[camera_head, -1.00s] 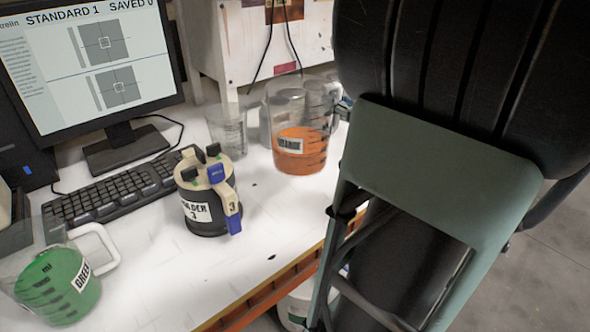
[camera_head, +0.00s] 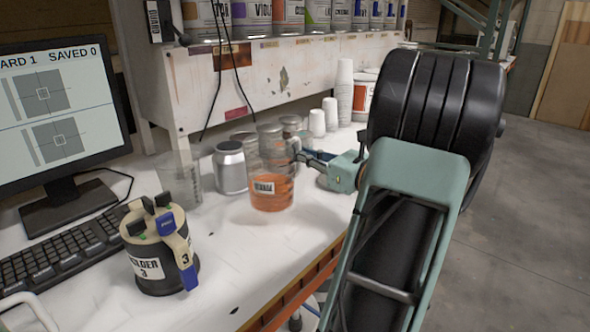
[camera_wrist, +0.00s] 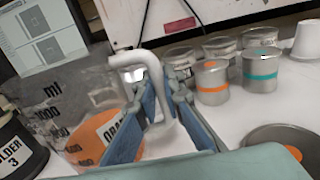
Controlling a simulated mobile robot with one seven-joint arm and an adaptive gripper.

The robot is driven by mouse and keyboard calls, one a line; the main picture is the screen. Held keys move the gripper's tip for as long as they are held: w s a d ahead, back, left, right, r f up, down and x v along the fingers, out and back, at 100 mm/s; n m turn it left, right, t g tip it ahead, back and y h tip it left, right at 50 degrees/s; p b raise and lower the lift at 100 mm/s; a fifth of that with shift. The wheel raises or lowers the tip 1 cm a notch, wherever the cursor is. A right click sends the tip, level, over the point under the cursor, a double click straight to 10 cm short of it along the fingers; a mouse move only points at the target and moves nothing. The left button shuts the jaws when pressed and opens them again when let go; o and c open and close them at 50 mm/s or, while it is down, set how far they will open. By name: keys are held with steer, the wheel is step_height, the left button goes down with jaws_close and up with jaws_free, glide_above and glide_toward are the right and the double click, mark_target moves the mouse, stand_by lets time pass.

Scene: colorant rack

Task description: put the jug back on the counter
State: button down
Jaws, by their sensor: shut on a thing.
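The jug (camera_head: 271,195) is clear, with dark level marks, a label and orange liquid inside. It is upright over the white counter (camera_head: 225,245), near the counter's middle. Its base looks close to the surface, but I cannot tell whether it touches. My gripper (camera_head: 303,156) comes from the right at the jug's handle side. In the wrist view the jug (camera_wrist: 95,128) is at the left. My gripper (camera_wrist: 160,105) is shut on its pale handle (camera_wrist: 150,65), with blue fingers on either side.
A clear beaker (camera_head: 178,178) and a silver can (camera_head: 230,170) stand left of the jug. A black holder (camera_head: 155,262) is at front left, near the keyboard (camera_head: 72,252). Several lidded cans (camera_wrist: 212,82) and white cups (camera_head: 345,88) stand behind. Bare counter lies before the jug.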

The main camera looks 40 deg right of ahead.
steer(key=shift+w+d+f+b, duration=0.1)
steer(key=shift+d+f+b, duration=0.05)
steer(key=shift+f, duration=0.55)
steer(key=shift+w+d+f+b, duration=0.1)
steer(key=shift+w+f, duration=0.05)
steer(key=shift+f, duration=0.55)
steer(key=shift+w+d+f+b, duration=0.1)
steer(key=shift+d+f+b, duration=0.05)
steer(key=shift+f, duration=0.55)
steer(key=shift+f, duration=0.1)
steer(key=c, duration=2)
jaws_free()
steer(key=shift+c, duration=0.2)
steer(key=s, duration=0.8)
steer(key=s+d+p, duration=0.1)
steer(key=s, duration=0.3)
